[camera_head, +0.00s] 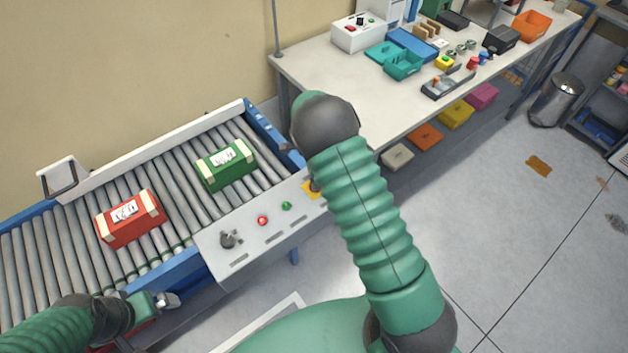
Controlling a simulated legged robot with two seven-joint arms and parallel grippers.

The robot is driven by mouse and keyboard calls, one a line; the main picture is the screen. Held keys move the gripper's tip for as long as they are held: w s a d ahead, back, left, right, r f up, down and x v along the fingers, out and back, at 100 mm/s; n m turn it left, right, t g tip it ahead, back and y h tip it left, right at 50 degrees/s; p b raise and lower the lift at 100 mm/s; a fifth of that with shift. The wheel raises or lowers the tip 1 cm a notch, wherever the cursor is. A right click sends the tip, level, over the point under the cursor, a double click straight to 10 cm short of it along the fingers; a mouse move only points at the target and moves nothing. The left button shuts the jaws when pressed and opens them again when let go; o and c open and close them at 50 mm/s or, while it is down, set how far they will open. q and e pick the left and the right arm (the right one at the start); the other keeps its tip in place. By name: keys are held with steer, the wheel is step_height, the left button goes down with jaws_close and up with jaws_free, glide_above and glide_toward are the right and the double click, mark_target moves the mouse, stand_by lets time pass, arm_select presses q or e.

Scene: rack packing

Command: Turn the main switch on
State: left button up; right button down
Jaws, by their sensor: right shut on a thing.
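The control panel (247,258) is a pale sloping plate at the front of the roller conveyor. It carries a dark knob (229,239), a red button (262,221), a green button (286,206) and, at its right end, the main switch with a yellow plate (308,190). My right gripper (316,184) is down at that yellow plate, mostly hidden behind my own wrist and forearm. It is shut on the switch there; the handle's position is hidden. My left gripper (168,300) is at the lower left, beside the conveyor's front edge and apart from the panel; its finger gap is unclear.
A red box (130,218) and a green box (226,164) lie on the conveyor rollers (66,245). A white workbench (315,76) with trays and small parts stands at the back right. Coloured bins sit under it. A metal trash can (556,100) stands farther right. Floor at right is mostly clear.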

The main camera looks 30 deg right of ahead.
arm_select(q)
steer(key=shift+f, duration=0.15)
arm_select(e)
steer(key=shift+s+a+f, duration=0.2)
steer(key=shift+s+f, duration=0.3)
steer(key=shift+f, duration=0.2)
steer(key=c, duration=1.4)
jaws_free()
arm_select(q)
steer(key=shift+w+d+f, duration=0.1)
steer(key=shift+w+d, duration=0.05)
steer(key=shift+w, duration=0.1)
arm_select(e)
steer(key=o, duration=0.5)
steer(key=shift+w+f, duration=0.1)
steer(key=shift+w, duration=0.05)
steer(key=r, duration=0.2)
steer(key=w+r, duration=0.1)
steer(key=r, duration=0.3)
steer(key=shift+w+d+r, duration=0.15)
steer(key=shift+d+r, duration=0.15)
steer(key=shift+d, duration=0.05)
arm_select(q)
steer(key=shift+w+d+f+b, duration=0.2)
steer(key=shift+w+f+b, duration=0.2)
steer(key=shift+f, duration=0.1)
arm_select(e)
step_height(320, 180, up, 12)
steer(key=shift+a, duration=0.15)
